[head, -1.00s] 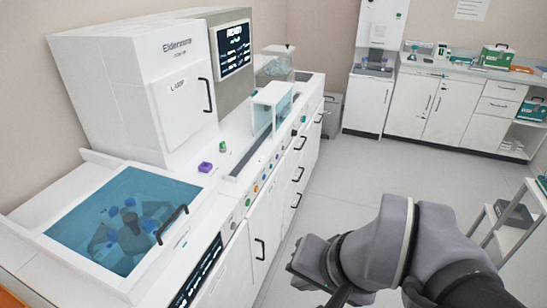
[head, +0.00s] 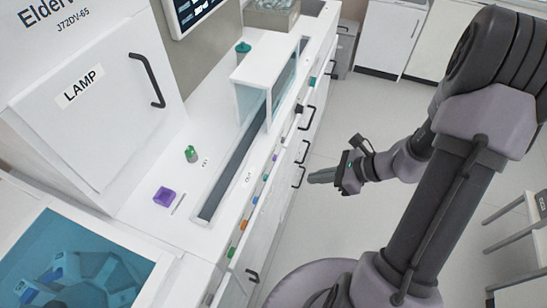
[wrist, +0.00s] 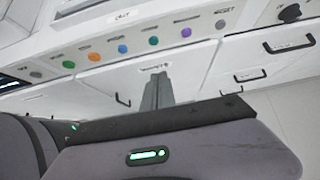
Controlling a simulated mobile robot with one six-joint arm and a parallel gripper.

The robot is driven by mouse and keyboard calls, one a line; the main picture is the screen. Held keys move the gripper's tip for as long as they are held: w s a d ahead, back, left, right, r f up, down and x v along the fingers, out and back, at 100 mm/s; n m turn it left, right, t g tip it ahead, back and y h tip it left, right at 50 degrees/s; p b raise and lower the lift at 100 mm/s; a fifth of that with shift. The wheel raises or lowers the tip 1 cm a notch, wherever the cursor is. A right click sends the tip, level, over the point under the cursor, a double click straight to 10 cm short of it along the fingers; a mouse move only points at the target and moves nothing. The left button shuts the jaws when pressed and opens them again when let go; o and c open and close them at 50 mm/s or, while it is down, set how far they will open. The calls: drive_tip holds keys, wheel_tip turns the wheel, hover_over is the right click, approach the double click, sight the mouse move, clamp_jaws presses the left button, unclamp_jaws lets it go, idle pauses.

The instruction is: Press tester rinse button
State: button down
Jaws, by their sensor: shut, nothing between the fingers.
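The tester's sloped front strip carries a row of small round buttons. In the head view the orange button (head: 244,223) shows small along the front edge. The labels are too small to read surely, so I cannot tell which is rinse. My gripper (head: 311,178) is shut and empty, in front of the cabinet and apart from it. In the wrist view its fingers (wrist: 158,82) point toward the strip, below the buttons.
A black knob (wrist: 289,13) sits at the strip's right. Black drawer handles (head: 299,177) stick out below. A clear-sided cover (head: 268,88) stands over a dark slot on the deck. A purple block (head: 166,196) lies nearby. Open floor is at the right.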

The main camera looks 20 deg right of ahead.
sight(266, 178)
drive_tip(key=w+a+r+b+x, duration=0.1)
drive_tip(key=b+x, duration=0.4)
drive_tip(key=x, duration=0.7)
drive_tip(key=shift+a+r+b, duration=0.3)
drive_tip(key=shift+a+r, duration=0.15)
drive_tip(key=shift+a, duration=0.15)
